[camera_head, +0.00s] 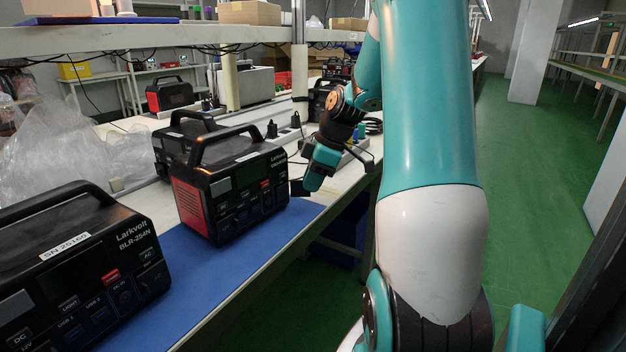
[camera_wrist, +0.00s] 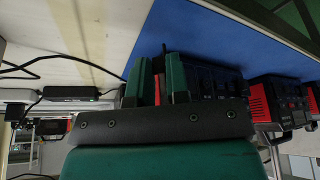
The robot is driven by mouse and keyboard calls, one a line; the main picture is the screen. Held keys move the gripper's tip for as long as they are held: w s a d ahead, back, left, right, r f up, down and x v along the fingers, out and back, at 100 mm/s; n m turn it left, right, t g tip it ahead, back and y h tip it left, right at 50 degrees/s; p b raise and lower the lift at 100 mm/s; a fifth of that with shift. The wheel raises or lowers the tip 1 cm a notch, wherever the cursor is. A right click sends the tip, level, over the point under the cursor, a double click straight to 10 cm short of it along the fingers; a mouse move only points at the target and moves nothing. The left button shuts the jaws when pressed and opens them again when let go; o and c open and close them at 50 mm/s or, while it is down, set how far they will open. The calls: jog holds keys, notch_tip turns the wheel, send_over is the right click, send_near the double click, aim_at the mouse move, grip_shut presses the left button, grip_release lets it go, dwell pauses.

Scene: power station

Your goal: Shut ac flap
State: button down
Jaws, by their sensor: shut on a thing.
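The black and red power station (camera_head: 235,185) stands upright on the blue mat with its labelled front panel facing the aisle. It also shows sideways in the wrist view (camera_wrist: 218,82). My gripper (camera_head: 300,187) is at the right end of that panel, low beside it. In the wrist view its two green fingers (camera_wrist: 159,80) are close together, with a small dark piece between them at the station's edge. This piece looks like the AC flap, but its outline and angle are mostly hidden by the fingers.
A second power station (camera_head: 85,265) is close on the left, its AC flap (camera_head: 150,256) in view. Another stands behind the middle one (camera_head: 180,132). Cables and adapters (camera_head: 290,125) lie farther along the bench. The green aisle (camera_head: 535,200) at the right is clear.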

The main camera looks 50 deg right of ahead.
jog(key=m, duration=0.1)
jog(key=s+a+m+h, duration=0.1)
jog(key=m, duration=0.1)
jog(key=a+m+t+p, duration=0.1)
jog(key=m, duration=0.1)
jog(key=shift+s+r+h, duration=0.15)
jog(key=shift+h, duration=0.25)
jog(key=a+m+h, duration=0.1)
jog(key=m, duration=0.1)
jog(key=a+m+p, duration=0.1)
jog(key=m, duration=0.1)
jog(key=shift+s+m+h+p, duration=0.1)
jog(key=shift+m+h+p, duration=0.2)
jog(key=shift+m+h, duration=0.1)
jog(key=m, duration=0.1)
jog(key=a+m+h+p, duration=0.1)
jog(key=m, duration=0.1)
jog(key=shift+a, duration=0.3)
jog(key=shift+w+a+m+g+h+p, duration=0.25)
jog(key=shift+a+m+h+p, duration=0.1)
jog(key=shift+m, duration=0.5)
jog(key=shift+w+a+m+g+h+p, duration=0.25)
jog(key=shift+m+h+p, duration=0.1)
jog(key=shift+m, duration=0.5)
jog(key=c, duration=1.2)
grip_release()
jog(key=shift+o, duration=0.2)
